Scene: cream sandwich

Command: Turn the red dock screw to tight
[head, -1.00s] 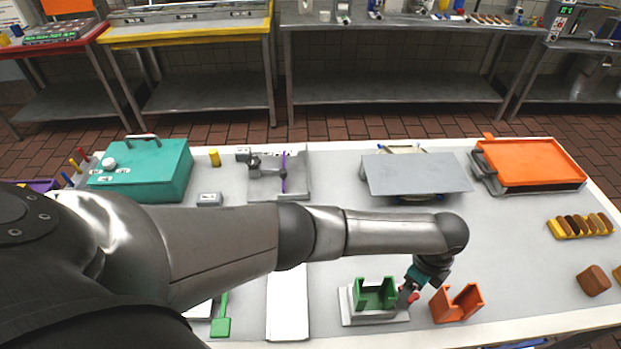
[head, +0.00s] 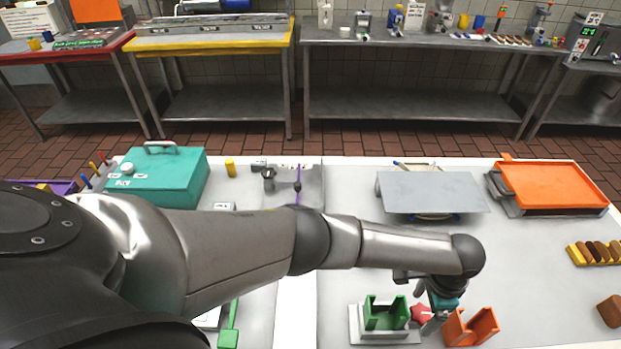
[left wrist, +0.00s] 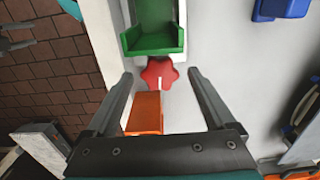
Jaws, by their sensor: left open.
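The red dock screw (head: 421,314) is a lobed knob at the right side of the green cradle (head: 385,314), which stands on a pale grey dock base (head: 358,336). In the left wrist view the red screw (left wrist: 160,73) shows whole, with a white mark pointing down toward the orange cradle. My left gripper (left wrist: 160,76) is open, its fingertips on either side of the screw and apart from it in the picture. In the head view my left gripper (head: 436,314) is just right of the screw. My right gripper is out of view.
The orange cradle (head: 472,329) stands close on the right of the screw. A grey plate (head: 432,190) and an orange tray (head: 552,187) are farther back. A teal box (head: 158,178) is at back left. The table right of the orange cradle has free room.

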